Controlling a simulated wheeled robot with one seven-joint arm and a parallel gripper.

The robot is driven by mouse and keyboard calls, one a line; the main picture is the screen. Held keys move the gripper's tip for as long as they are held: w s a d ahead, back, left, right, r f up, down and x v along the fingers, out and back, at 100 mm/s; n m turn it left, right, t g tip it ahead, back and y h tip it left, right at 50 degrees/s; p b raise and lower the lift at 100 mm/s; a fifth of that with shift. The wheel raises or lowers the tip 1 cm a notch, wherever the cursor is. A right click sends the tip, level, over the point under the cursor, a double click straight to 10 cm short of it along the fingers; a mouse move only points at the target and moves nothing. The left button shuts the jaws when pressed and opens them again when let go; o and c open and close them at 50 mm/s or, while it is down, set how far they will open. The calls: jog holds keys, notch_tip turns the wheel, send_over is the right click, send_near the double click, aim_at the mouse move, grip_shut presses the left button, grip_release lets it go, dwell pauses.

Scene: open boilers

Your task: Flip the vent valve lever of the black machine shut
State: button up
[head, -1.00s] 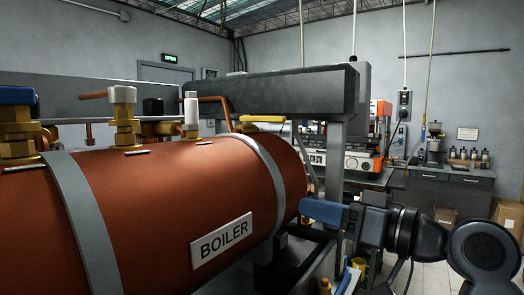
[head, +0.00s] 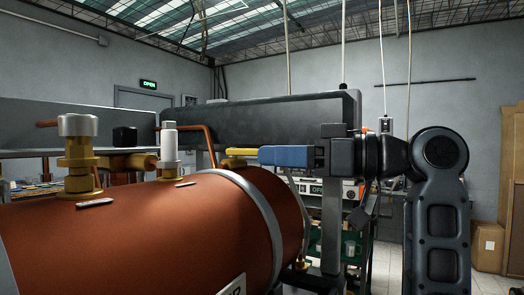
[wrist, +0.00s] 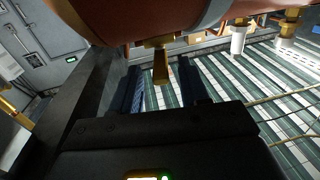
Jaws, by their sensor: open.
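The yellow valve lever (head: 241,151) lies roughly level above the far end of the copper-coloured boiler (head: 140,225). My gripper (head: 262,155), with blue finger pads, comes in from the right, level with the lever. Its tips are at the lever's right end in the head view. In the wrist view the lever (wrist: 160,68) sticks out between the two spread fingers, with gaps on both sides. The fingers are open, and I see no clear contact.
A dark grey beam (head: 270,118) runs behind the boiler. A white-topped fitting (head: 169,142) and a brass valve (head: 79,155) stand on the boiler, left of the lever. A copper pipe (head: 208,145) bends down close to the lever. Cardboard boxes (head: 488,245) stand at the right.

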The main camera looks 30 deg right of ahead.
aim_at(252, 153)
jog(key=shift+x, duration=1.6)
grip_shut()
jog(key=shift+f, duration=0.1)
